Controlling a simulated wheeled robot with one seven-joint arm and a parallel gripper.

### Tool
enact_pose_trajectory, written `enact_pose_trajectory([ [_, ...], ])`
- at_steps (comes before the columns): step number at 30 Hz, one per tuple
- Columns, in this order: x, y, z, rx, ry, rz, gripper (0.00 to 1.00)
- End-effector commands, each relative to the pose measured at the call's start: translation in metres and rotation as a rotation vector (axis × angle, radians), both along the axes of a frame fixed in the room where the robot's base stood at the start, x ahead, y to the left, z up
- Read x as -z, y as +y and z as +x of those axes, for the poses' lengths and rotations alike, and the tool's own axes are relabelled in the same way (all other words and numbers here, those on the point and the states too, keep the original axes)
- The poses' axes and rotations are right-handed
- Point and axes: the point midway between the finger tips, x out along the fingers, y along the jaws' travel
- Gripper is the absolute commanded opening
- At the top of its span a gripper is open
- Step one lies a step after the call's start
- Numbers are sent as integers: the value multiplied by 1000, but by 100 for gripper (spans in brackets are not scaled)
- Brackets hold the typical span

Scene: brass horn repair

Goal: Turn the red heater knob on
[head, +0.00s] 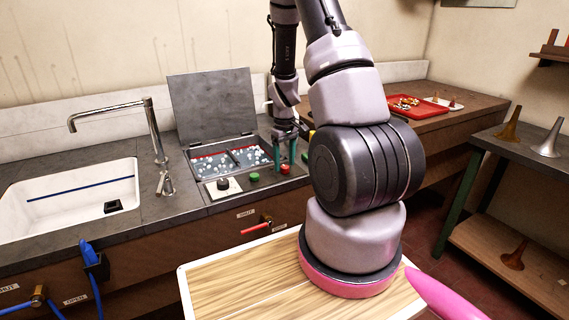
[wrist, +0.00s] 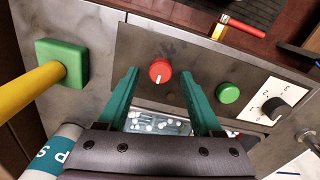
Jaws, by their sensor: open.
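The red knob (head: 285,169) sits on the grey counter panel, right of a green knob (head: 254,177). In the wrist view the red knob (wrist: 160,71) shows a white line pointing down and slightly left in the picture. My gripper (head: 285,164) is over the panel with its teal fingers pointing down. In the wrist view my gripper (wrist: 159,77) is open and empty, with one fingertip to each side of the red knob. A gap shows on both sides. I cannot tell how far the fingertips reach down around it.
A black dial (head: 223,184) on a white plate is left of the green knob. An open-lidded basin (head: 230,157) lies behind the knobs. A green block (wrist: 62,62) with a yellow rod stands beside the panel. A red-handled valve (head: 256,228) is on the counter front.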

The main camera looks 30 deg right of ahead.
Motion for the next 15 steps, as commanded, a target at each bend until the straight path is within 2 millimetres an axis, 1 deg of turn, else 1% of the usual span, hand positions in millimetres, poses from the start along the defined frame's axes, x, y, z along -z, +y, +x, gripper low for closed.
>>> enact_pose_trajectory([
  [3, 7, 0, 0, 1, 1, 1, 67],
  [11, 9, 0, 0, 1, -1, 0, 67],
  [12, 9, 0, 0, 1, -1, 0, 63],
  [14, 8, 0, 0, 1, -1, 0, 40],
  [15, 8, 0, 0, 1, -1, 0, 25],
])
